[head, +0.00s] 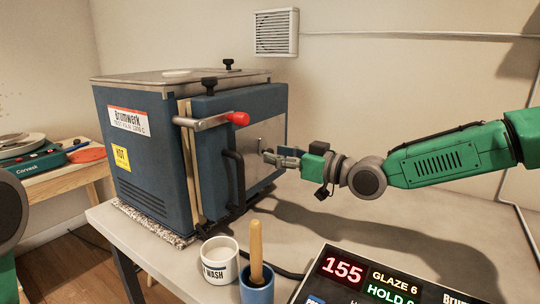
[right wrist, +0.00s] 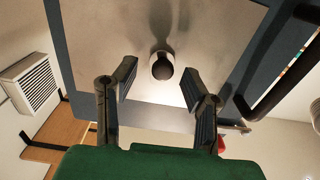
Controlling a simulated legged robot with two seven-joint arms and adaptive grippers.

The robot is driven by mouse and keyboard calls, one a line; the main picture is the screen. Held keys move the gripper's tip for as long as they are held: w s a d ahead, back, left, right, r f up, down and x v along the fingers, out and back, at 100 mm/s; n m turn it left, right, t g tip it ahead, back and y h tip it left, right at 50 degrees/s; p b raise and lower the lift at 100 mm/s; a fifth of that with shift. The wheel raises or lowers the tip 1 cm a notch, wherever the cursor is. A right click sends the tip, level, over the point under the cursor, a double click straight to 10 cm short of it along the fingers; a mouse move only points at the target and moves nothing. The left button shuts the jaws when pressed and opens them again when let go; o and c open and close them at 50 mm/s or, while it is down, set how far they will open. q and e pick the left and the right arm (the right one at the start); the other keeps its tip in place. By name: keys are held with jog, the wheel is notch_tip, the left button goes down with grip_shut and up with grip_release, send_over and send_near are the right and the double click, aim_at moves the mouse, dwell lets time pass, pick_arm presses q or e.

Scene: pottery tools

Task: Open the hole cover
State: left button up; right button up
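The blue kiln (head: 140,150) stands on the table with its front door shut. A pale metal plate (head: 268,135) is fixed to the door, and it fills much of the right wrist view (right wrist: 110,40). A small round metal peg, apparently the hole cover (right wrist: 162,66), sticks out from this plate. In the head view it is mostly hidden by my gripper. My right gripper (head: 272,157) is at the plate. In the right wrist view (right wrist: 160,82) its fingers are spread, one on each side of the peg, with nothing between them gripped. My left gripper is out of view.
A black door handle (head: 234,178) and a red-knobbed latch (head: 238,118) are left of my right gripper. A white mug (head: 220,262), a blue cup (head: 257,288) with a wooden handle in it, and a display panel (head: 375,280) stand in front.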

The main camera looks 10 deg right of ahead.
jog(key=shift+x, duration=1.05)
jog(key=shift+a, duration=0.3)
grip_shut()
jog(key=shift+d, duration=0.15)
